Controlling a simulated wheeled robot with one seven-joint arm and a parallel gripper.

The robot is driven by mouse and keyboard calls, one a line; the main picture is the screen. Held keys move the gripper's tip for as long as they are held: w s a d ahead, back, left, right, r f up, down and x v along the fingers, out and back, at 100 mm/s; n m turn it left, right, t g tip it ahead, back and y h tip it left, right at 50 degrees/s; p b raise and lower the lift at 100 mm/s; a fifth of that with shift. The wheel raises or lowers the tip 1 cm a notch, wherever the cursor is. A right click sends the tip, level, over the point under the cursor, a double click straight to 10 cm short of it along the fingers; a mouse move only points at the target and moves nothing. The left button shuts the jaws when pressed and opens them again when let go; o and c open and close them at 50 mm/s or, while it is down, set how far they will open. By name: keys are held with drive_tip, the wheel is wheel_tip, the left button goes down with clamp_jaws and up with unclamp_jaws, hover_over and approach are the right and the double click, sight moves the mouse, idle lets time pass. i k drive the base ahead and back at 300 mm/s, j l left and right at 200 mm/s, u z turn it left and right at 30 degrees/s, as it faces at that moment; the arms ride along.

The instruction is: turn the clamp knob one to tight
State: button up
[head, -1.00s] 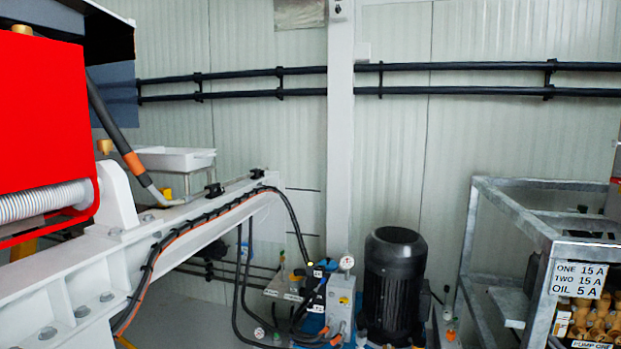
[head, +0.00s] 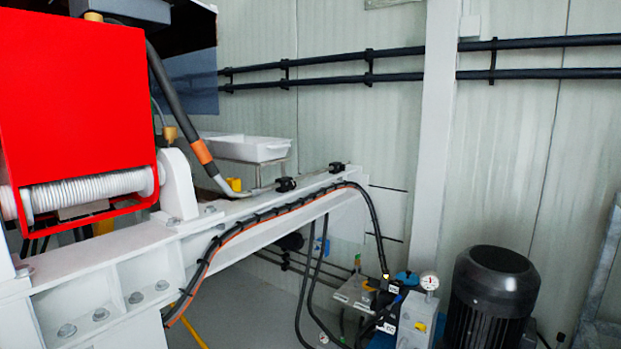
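I cannot make out a knob labelled as clamp knob one. Two small black fittings sit on top of the white beam (head: 250,238): a nearer one (head: 285,184) and a farther one (head: 337,168). I cannot tell whether either is a clamp knob. My gripper is not in view.
A red housing (head: 75,110) with a white ribbed roller stands at the left. A white tray (head: 245,148) is behind the beam. Black hoses (head: 215,245) run along the beam to a grey pump block (head: 415,322) with a gauge (head: 429,282). A black motor (head: 493,300) stands at right.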

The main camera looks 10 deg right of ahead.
sight(291, 184)
drive_tip(key=i+j+z, duration=0.1)
drive_tip(key=z, duration=0.5)
drive_tip(key=i+j+z, duration=0.3)
drive_tip(key=j, duration=0.3)
drive_tip(key=i+j+z, duration=0.35)
drive_tip(key=j, duration=0.4)
drive_tip(key=i+j, duration=0.15)
drive_tip(key=j, duration=0.15)
drive_tip(key=i+j, duration=0.1)
drive_tip(key=j, duration=0.2)
drive_tip(key=i+j, duration=0.15)
drive_tip(key=j, duration=0.2)
drive_tip(key=i+j, duration=0.1)
drive_tip(key=j, duration=0.2)
